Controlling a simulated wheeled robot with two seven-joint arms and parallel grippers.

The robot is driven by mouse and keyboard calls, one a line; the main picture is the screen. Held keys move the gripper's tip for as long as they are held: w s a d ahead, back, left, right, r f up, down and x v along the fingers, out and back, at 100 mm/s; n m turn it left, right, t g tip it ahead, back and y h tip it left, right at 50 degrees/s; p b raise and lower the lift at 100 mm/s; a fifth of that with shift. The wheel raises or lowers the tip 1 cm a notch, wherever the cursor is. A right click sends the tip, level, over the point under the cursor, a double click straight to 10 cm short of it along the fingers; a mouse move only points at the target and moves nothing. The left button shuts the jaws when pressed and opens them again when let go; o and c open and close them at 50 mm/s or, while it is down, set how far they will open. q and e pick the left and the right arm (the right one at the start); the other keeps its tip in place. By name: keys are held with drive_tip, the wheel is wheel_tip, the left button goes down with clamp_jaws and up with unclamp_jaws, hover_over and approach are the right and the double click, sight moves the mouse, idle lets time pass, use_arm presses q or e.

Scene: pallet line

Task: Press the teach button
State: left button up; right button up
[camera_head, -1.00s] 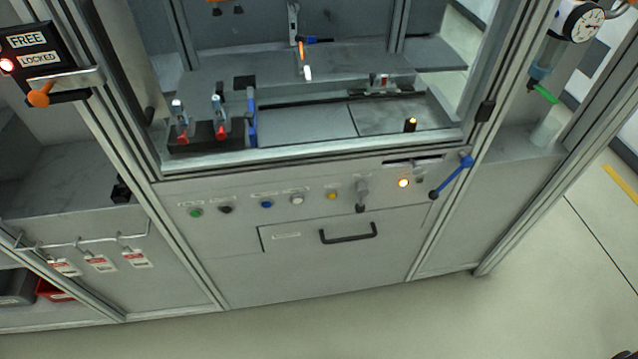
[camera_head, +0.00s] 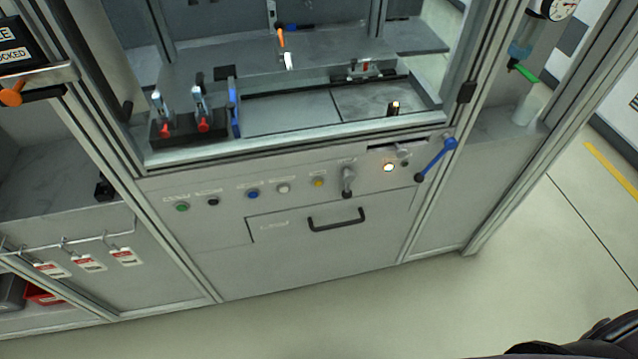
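A row of small round buttons sits on the grey front panel (camera_head: 300,245) of the station. From left to right they are green (camera_head: 182,207), black (camera_head: 213,202), blue (camera_head: 253,194), white (camera_head: 284,188) and yellow (camera_head: 318,183). Small labels are above them, too small to read, so I cannot tell which is the teach button. A grey selector lever (camera_head: 347,182) is right of the yellow button. A lit button (camera_head: 389,167) glows further right. A dark part of my own body shows at the bottom right. Neither gripper can be made out.
A drawer with a black handle (camera_head: 337,219) is below the buttons. A blue lever (camera_head: 436,160) sticks out at the panel's right. Red-tipped clamps (camera_head: 203,122) stand on the work surface above. Tags (camera_head: 88,262) hang on a rail at left. The floor (camera_head: 400,310) in front is clear.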

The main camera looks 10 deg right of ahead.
clamp_jaws()
idle(1.3)
drive_tip(key=w+a+r+n+t+y, duration=0.1)
drive_tip(key=w+a+r+n+t, duration=0.15)
drive_tip(key=w+r, duration=0.5)
drive_tip(key=w+a+r+n+t+y+p, duration=0.1)
drive_tip(key=w+r+n+y, duration=0.2)
drive_tip(key=w, duration=0.7)
drive_tip(key=w+a+r+n+t, duration=0.2)
drive_tip(key=w+r+n, duration=0.1)
drive_tip(key=w+r, duration=0.5)
drive_tip(key=w+a+r+n+t+y, duration=0.1)
drive_tip(key=w+a+r+n, duration=0.1)
drive_tip(key=r, duration=0.6)
drive_tip(key=w+a+r+n+t+y+p, duration=0.1)
drive_tip(key=w+r+n+y, duration=0.1)
drive_tip(key=w+r+n, duration=0.2)
drive_tip(key=w+a+r+n+t+y, duration=0.1)
drive_tip(key=r+n, duration=0.5)
drive_tip(key=r, duration=0.7)
drive_tip(key=w+a, duration=0.1)
drive_tip(key=w, duration=0.1)
drive_tip(key=shift+w+a+y, duration=0.3)
drive_tip(key=shift+a, duration=0.05)
